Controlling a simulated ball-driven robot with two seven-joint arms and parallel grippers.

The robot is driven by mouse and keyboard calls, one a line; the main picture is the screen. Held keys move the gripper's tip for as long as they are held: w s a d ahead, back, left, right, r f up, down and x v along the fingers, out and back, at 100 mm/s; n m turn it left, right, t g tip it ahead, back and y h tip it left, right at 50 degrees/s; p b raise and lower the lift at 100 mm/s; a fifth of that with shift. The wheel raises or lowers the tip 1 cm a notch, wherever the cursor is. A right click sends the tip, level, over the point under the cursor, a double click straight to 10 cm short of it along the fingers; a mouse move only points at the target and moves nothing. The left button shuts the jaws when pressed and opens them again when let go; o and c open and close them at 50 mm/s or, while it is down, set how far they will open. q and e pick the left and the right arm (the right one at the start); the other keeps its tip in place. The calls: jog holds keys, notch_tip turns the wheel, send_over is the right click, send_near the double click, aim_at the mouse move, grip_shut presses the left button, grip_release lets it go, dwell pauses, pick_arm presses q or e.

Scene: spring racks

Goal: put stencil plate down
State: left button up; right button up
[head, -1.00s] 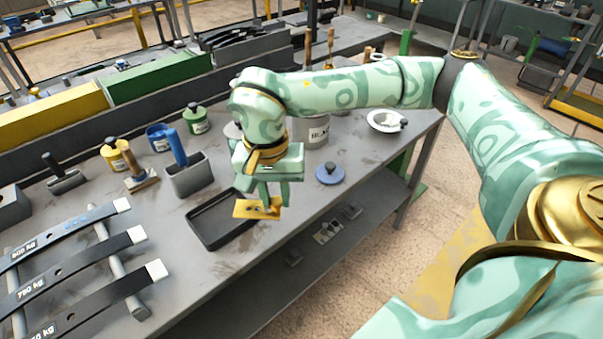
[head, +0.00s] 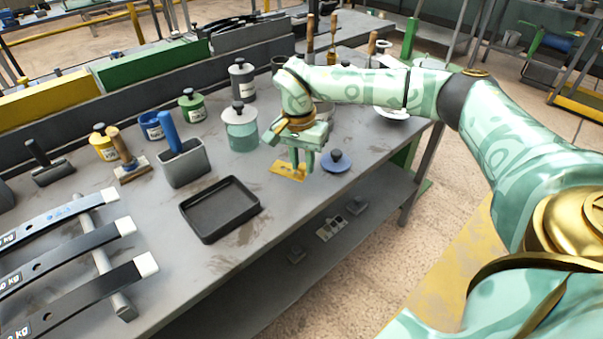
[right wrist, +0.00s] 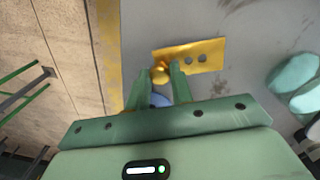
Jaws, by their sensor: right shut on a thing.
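The stencil plate is a small yellow brass plate (head: 286,171) near the front edge of the grey bench, between the black tray and a blue round lid. In the right wrist view the plate (right wrist: 200,56) shows round holes and a brass knob at one end. My right gripper (head: 304,170) is shut on it at the knob, with the fingers pointing down. The fingertips also show in the right wrist view (right wrist: 162,74). The plate lies flat, at or very close to the bench top; I cannot tell if it touches. My left gripper is out of view.
The empty black tray (head: 243,206) lies left of the plate. The blue lid (head: 336,161) is close on its right. A teal jar (head: 241,132) and a grey holder with a blue handle (head: 184,166) stand behind. Labelled black leaf springs (head: 75,280) lie at lower left.

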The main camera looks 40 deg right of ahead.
aim_at(302, 165)
notch_tip(302, 165, down, 4)
jog(key=shift+r+b, duration=0.25)
jog(key=shift+b, duration=0.45)
jog(key=shift+w+d+f, duration=0.1)
jog(key=shift+c, duration=0.3)
jog(key=o, duration=0.9)
jog(key=r+p, duration=0.1)
jog(key=r, duration=0.3)
jog(key=r+p, duration=0.2)
jog(key=r, duration=0.2)
jog(key=r+p, duration=0.1)
jog(key=r, duration=0.3)
jog(key=shift+w+a+r, duration=0.2)
jog(key=shift+w+a, duration=0.05)
jog(key=shift+w, duration=0.05)
